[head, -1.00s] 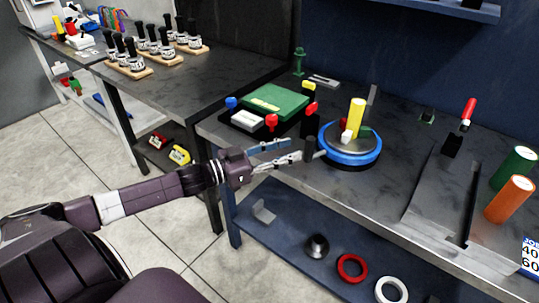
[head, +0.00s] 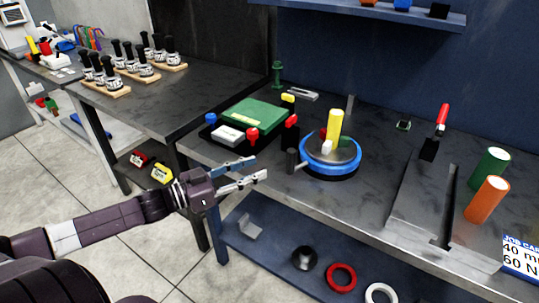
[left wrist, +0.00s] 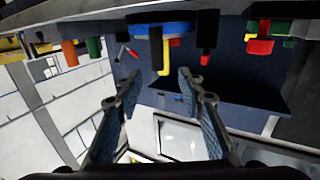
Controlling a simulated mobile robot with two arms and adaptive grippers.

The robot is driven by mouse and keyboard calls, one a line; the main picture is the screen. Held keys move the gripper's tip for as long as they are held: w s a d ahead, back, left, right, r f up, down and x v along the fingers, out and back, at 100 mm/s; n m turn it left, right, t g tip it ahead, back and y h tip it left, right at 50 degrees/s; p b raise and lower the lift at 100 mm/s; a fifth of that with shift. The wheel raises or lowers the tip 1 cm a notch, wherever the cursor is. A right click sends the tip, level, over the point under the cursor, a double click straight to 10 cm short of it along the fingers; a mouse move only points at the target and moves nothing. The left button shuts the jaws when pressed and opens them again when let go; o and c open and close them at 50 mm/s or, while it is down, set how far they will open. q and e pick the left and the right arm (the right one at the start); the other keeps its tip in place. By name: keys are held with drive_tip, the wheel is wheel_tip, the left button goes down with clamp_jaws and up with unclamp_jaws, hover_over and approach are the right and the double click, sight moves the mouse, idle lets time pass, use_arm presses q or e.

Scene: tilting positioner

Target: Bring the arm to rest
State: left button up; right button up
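My left gripper (head: 261,168) is open and empty in front of the workbench's front edge. My right gripper is not in view.
A green-lidded box (head: 253,114) with red and blue knobs stands left of the positioner. An orange cylinder (head: 487,199), a green cylinder (head: 489,168) and a grey channel fixture (head: 425,200) are at right. A lower shelf (head: 268,243) holds rings. Open floor lies at left.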

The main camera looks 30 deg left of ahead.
use_arm(q)
drive_tip(key=s+d+f+n+g+y, duration=0.2)
drive_tip(key=s+d+f+y, duration=0.15)
drive_tip(key=f, duration=0.55)
drive_tip(key=s+d+f+n+g+y, duration=0.2)
drive_tip(key=s+d+f+y, duration=0.15)
drive_tip(key=f, duration=0.45)
drive_tip(key=s+d+f+g+y, duration=0.15)
drive_tip(key=s+d+g, duration=0.25)
drive_tip(key=s, duration=0.5)
drive_tip(key=s+d+f+g, duration=0.2)
drive_tip(key=s+d+g, duration=0.2)
drive_tip(key=s, duration=0.5)
drive_tip(key=s+f+g, duration=0.1)
drive_tip(key=s+f, duration=0.1)
drive_tip(key=f, duration=1.2)
drive_tip(key=s+f+g, duration=0.1)
drive_tip(key=s+f, duration=0.1)
drive_tip(key=f, duration=1.2)
drive_tip(key=s+a+f, duration=0.2)
drive_tip(key=s+f, duration=1.2)
drive_tip(key=s, duration=0.2)
drive_tip(key=shift+a+f+m+g, duration=0.3)
drive_tip(key=shift+a+f+g, duration=0.1)
